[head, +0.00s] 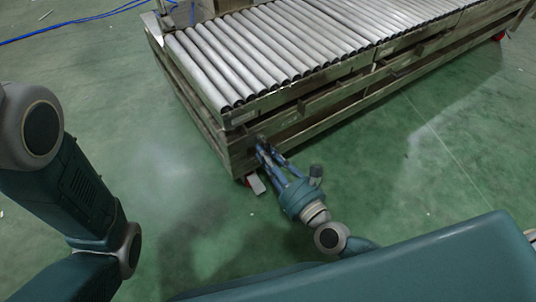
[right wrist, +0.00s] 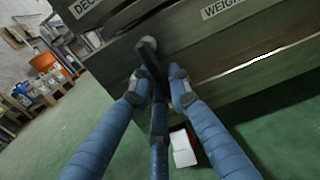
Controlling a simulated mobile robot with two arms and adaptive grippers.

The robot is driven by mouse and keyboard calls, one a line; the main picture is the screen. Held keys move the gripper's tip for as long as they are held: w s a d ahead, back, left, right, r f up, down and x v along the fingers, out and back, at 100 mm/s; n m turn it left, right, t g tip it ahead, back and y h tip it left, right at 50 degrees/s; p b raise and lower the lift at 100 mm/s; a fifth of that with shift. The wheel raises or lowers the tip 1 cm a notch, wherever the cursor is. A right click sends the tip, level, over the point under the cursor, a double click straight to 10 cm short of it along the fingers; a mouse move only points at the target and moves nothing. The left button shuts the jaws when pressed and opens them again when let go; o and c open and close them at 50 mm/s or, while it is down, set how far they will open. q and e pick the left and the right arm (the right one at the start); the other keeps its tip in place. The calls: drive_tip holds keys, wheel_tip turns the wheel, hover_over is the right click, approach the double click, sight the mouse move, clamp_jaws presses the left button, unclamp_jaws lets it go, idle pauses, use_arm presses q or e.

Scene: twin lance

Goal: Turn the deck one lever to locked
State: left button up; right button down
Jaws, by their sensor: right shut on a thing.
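The lever (right wrist: 150,58) is a dark bar on a round pivot, on the side of the steel roller deck (head: 290,118). In the right wrist view it slants down from the pivot in between my fingers. A label starting "DEC" (right wrist: 87,6) is at its upper left. My right gripper (head: 262,148) reaches the deck's near corner in the head view. In the right wrist view its blue fingers (right wrist: 158,88) are closed around the lever, which they partly hide. My left arm is at the left of the head view, but its gripper is out of view.
A second label starting "WEIGH" (right wrist: 224,8) is on the upper rail. A red and white pedal-like piece (right wrist: 183,148) sits low under the deck edge. Shelves with an orange bucket (right wrist: 43,61) stand far left. Green floor (head: 400,170) is clear around the deck.

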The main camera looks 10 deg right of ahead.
drive_tip(key=shift+s+a, duration=0.1)
idle(0.4)
drive_tip(key=c, duration=1.6)
unclamp_jaws()
